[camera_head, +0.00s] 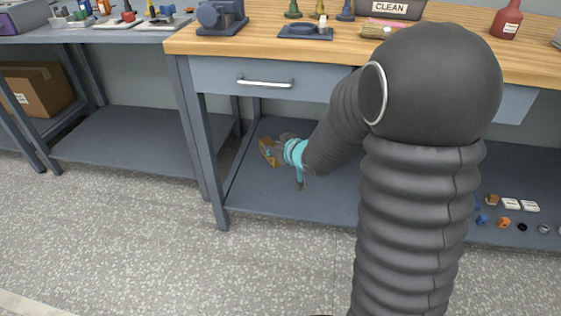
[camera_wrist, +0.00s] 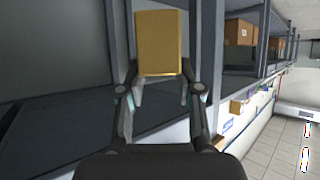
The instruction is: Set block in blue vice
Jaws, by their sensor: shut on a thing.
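The block (camera_head: 267,152) is a yellow-brown piece at the tip of my arm in the head view. It also shows upright between the fingers in the wrist view (camera_wrist: 158,43). My gripper (camera_head: 278,151) is shut on it, below the bench top and in front of or over the lower shelf; which of these I cannot tell. The fingers show in the wrist view too (camera_wrist: 161,84). The blue-grey vice (camera_head: 221,17) stands on the bench top near its left end, above and to the left of my gripper. Its jaw gap is not clear.
The wooden bench top (camera_head: 270,45) overhangs a drawer (camera_head: 230,78) with a handle. A dark fixture (camera_head: 305,31), a CLEAN bin (camera_head: 390,8) and a red bottle (camera_head: 507,20) stand on it. Small parts lie on the lower shelf (camera_head: 255,200) at right. The floor is clear at front left.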

